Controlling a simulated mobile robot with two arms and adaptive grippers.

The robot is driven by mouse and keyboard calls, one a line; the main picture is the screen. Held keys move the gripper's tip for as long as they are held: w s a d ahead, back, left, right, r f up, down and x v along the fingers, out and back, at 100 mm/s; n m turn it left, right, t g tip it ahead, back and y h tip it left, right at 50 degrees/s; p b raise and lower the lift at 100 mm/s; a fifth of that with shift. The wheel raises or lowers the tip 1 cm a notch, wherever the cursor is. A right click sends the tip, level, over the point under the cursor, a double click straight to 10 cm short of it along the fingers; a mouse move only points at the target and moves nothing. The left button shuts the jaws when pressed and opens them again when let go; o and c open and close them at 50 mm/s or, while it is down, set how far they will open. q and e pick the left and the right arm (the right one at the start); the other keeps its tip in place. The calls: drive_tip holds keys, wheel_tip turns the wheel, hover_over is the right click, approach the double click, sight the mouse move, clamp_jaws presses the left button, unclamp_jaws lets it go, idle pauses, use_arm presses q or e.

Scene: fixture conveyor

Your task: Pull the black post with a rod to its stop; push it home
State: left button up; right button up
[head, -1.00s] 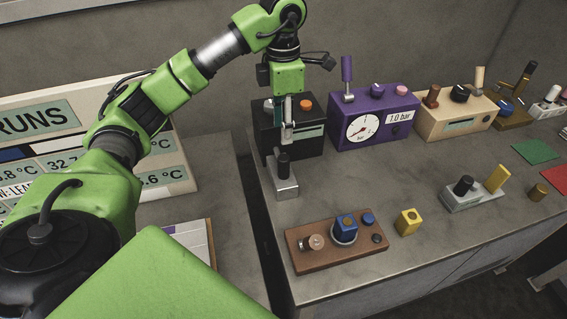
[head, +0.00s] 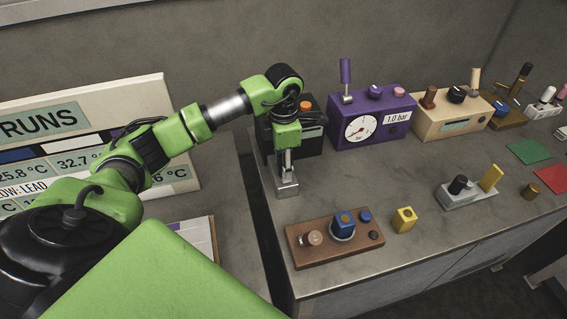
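My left gripper (head: 285,162) points down over the grey metal block (head: 287,188) in front of the black box (head: 309,144). The black post on that block is hidden behind the gripper and wrist. I cannot tell whether the fingers are around the post or touching it, or whether they are open or shut. No rod can be made out there. Another short black post (head: 458,184) stands on a light grey base beside a yellow tab, further right. My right gripper is not in view.
A purple gauge box (head: 372,120) and a beige box (head: 450,114) stand along the wall. A brown board (head: 322,250) with knobs and a yellow block (head: 404,220) are nearer the front. Bare bench (head: 390,175) lies between. A dark gap runs left of the bench.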

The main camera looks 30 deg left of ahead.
sight(281, 157)
use_arm(q)
drive_tip(key=shift+c, duration=1.2)
clamp_jaws()
drive_tip(key=shift+w+a+f+b, duration=0.1)
drive_tip(key=shift+w+a+b, duration=0.05)
drive_tip(key=shift+a+b, duration=0.2)
drive_tip(key=shift+w+a+b, duration=0.7)
drive_tip(key=shift+w+a, duration=0.2)
drive_tip(key=shift+a, duration=0.05)
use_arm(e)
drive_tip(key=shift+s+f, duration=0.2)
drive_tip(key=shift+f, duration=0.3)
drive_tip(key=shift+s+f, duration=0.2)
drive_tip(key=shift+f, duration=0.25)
use_arm(q)
drive_tip(key=shift+o, duration=1.2)
unclamp_jaws()
